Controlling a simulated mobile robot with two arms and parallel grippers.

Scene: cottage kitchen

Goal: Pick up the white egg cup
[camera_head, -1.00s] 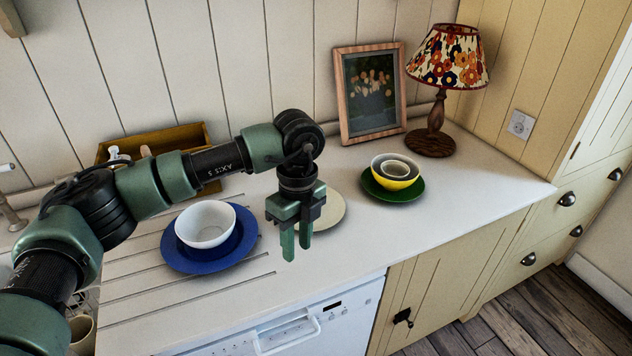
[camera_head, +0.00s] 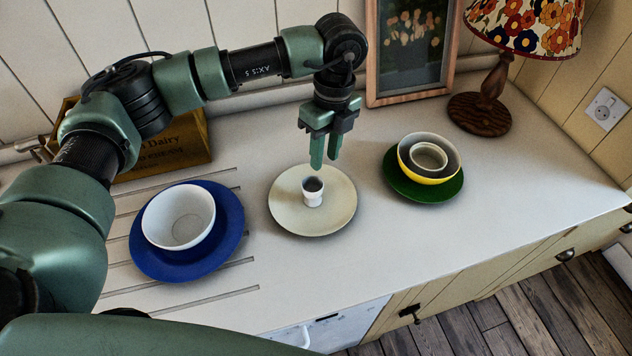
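The white egg cup (camera_head: 312,198) stands upright on a cream plate (camera_head: 286,214) in the middle of the counter. Its inside looks dark. My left gripper (camera_head: 324,163) hangs above and just behind the egg cup, fingers pointing down. The two green fingers are a little apart with nothing visible between them, and they do not appear to touch the cup. My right gripper does not show.
To the left, a white bowl (camera_head: 178,217) sits on a blue plate (camera_head: 236,226). To the right, a yellow bowl (camera_head: 432,177) holding a smaller bowl (camera_head: 428,157) sits on a green plate (camera_head: 400,187). A framed picture (camera_head: 411,45), a lamp (camera_head: 489,95) and a wooden crate (camera_head: 168,150) stand behind.

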